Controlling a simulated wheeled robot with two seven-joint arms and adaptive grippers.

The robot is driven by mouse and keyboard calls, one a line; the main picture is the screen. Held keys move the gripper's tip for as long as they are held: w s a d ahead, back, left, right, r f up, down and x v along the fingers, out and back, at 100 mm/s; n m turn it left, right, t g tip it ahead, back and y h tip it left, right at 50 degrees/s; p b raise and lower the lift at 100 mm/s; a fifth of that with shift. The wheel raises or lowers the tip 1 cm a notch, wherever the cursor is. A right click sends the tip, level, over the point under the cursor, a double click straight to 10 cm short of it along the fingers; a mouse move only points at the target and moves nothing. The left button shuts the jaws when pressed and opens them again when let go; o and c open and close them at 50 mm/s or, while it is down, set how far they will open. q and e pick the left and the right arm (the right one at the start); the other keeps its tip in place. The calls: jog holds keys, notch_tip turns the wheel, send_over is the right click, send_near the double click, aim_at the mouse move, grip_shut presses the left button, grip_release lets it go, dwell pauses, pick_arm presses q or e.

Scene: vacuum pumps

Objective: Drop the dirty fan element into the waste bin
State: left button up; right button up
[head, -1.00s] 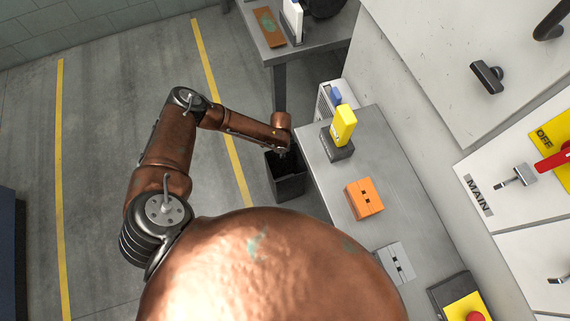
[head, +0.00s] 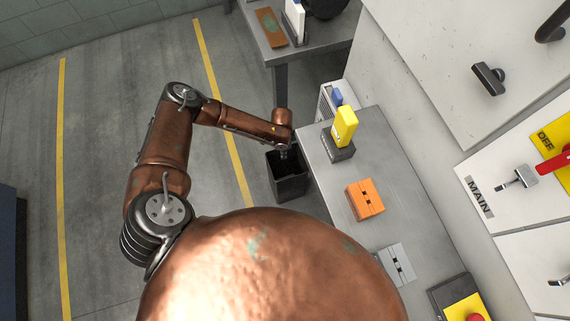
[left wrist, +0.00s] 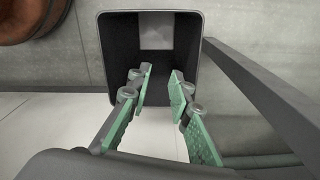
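The waste bin (head: 289,185) is a dark open box on the floor beside the grey bench. It also shows in the left wrist view (left wrist: 103,50), below my gripper. My left gripper (left wrist: 160,78) has its two green-padded fingers apart, with nothing between them. In the head view my left gripper (head: 284,153) is small and dark over the bin's opening. A pale grey square patch shows inside the bin in the wrist view; I cannot tell whether it is the fan element or part of the bin. My right gripper is not in view.
The grey bench (head: 385,170) holds a yellow-topped device (head: 345,126), an orange block (head: 365,199) and a grey slotted block (head: 397,264). A second table (head: 322,42) stands behind the bin. The floor to the left is clear, with yellow lines.

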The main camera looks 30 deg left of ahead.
pick_arm(q)
notch_tip(320, 180, up, 9)
jog(key=shift+r, duration=0.2)
jog(key=shift+a, duration=0.1)
dwell(0.4)
